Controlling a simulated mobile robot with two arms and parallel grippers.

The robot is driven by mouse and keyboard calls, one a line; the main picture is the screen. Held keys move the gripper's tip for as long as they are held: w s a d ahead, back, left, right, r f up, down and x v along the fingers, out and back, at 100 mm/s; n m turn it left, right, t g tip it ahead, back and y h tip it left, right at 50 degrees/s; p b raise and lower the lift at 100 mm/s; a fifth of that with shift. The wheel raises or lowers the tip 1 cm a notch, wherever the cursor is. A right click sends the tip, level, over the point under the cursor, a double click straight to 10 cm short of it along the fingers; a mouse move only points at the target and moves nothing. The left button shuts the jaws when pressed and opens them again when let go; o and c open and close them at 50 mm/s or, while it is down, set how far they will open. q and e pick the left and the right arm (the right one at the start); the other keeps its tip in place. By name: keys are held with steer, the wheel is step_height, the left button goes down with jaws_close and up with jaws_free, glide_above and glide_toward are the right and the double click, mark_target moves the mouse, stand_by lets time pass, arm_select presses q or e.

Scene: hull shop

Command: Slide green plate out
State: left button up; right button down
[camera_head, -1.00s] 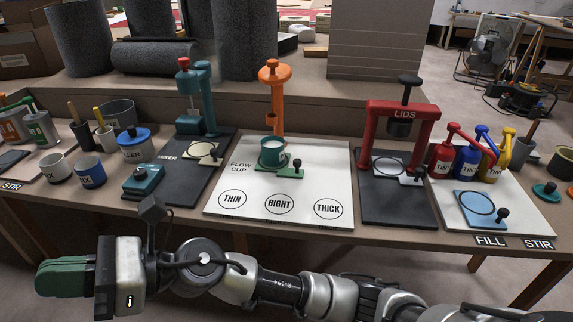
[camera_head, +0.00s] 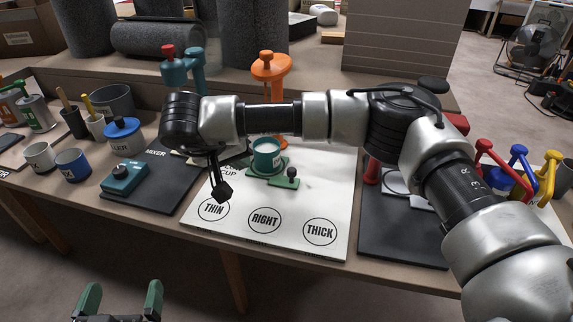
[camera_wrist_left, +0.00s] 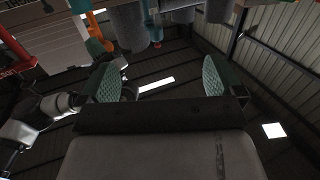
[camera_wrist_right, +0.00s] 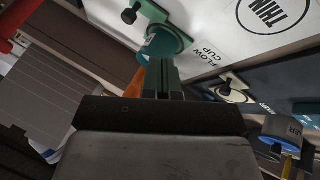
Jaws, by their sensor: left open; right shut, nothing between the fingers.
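The green plate (camera_head: 284,182), with a black knob, lies under the orange flow cup stand (camera_head: 271,68) on the white board. A teal cup (camera_head: 267,160) stands on its back left part. The plate (camera_wrist_right: 152,12) and the cup (camera_wrist_right: 158,46) also show in the right wrist view. My right gripper (camera_wrist_right: 161,62) is shut and empty, its fingers pointing toward the cup; contact cannot be told.
My right arm crosses above the board and hides part of the red lid press. The white board (camera_head: 335,205) has THIN, RIGHT and THICK circles, all bare. The mixer base (camera_head: 160,205) with a teal box (camera_head: 124,178) is to the left.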

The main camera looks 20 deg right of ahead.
steer(key=b, duration=0.3)
glide_toward(288, 178)
steer(key=a+f, duration=0.1)
steer(key=w+a+f, duration=0.1)
steer(key=f, duration=0.1)
steer(key=shift+w+f, duration=0.2)
steer(key=shift+w, duration=0.05)
steer(key=shift+s+d, duration=0.1)
steer(key=shift+d, duration=1.1)
arm_select(q)
steer(key=s+r+t+h, duration=0.3)
steer(key=s+r+t, duration=0.1)
steer(key=r+t, duration=0.5)
steer(key=shift+s+d+r+h, duration=0.15)
steer(key=shift+s+d+h, duration=0.05)
steer(key=shift+h, duration=0.2)
arm_select(e)
steer(key=shift+s+d, duration=0.15)
steer(key=shift+d, duration=0.7)
